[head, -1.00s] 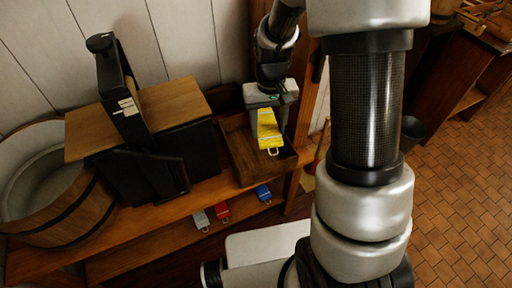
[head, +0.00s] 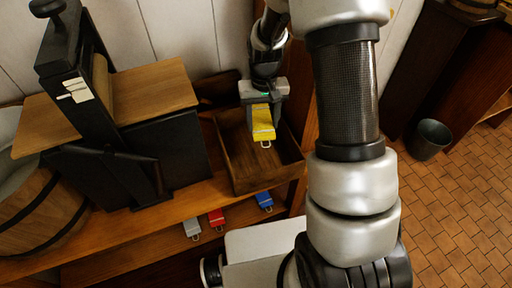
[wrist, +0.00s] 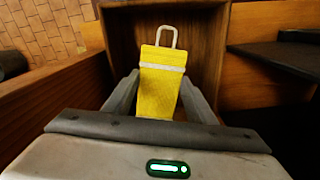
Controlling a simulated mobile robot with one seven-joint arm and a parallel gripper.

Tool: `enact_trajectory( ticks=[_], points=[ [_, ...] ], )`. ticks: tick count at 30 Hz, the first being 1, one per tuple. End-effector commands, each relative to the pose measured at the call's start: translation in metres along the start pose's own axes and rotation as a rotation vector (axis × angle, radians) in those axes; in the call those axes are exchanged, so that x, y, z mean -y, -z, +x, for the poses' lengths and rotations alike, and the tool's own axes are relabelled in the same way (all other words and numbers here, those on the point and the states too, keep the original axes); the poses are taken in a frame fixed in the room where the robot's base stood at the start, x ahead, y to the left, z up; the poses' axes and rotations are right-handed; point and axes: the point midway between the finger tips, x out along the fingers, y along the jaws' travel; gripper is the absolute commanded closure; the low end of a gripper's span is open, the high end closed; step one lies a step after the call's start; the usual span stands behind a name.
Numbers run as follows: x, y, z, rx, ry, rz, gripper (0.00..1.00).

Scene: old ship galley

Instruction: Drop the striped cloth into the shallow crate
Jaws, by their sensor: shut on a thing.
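The striped cloth (head: 263,124) is yellow with a pale band and a light wire-like loop at its end. It also fills the middle of the wrist view (wrist: 160,85). My gripper (head: 262,106) is shut on it, with a finger on each side in the wrist view (wrist: 160,98). The shallow crate (head: 240,181) is a brown open wooden box on the wooden counter. The cloth hangs within the crate's outline in the head view, toward its back right. Its exact height over the crate floor is hard to tell.
Grey, red (head: 216,217) and blue (head: 264,200) tagged items lie on the lower shelf. A dark bucket (head: 431,138) stands on the tiled floor.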

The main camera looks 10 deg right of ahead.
Motion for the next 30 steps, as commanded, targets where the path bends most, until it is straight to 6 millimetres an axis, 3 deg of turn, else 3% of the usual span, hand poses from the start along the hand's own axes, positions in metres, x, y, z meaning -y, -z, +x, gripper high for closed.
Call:
enact_trajectory(
  ticks=[12,23,24,27,30],
  points=[
    [0.0,0.0,0.049,0.001,0.0,0.0,0.76],
    [0.0,0.0,0.054,0.0,0.0,0.0,0.76],
    [0.0,0.0,0.054,0.0,0.0,0.0,0.47],
    [0.0,0.0,0.054,0.0,0.0,0.0,0.31],
    [0.0,0.0,0.054,0.0,0.0,0.0,0.27]
  ],
)
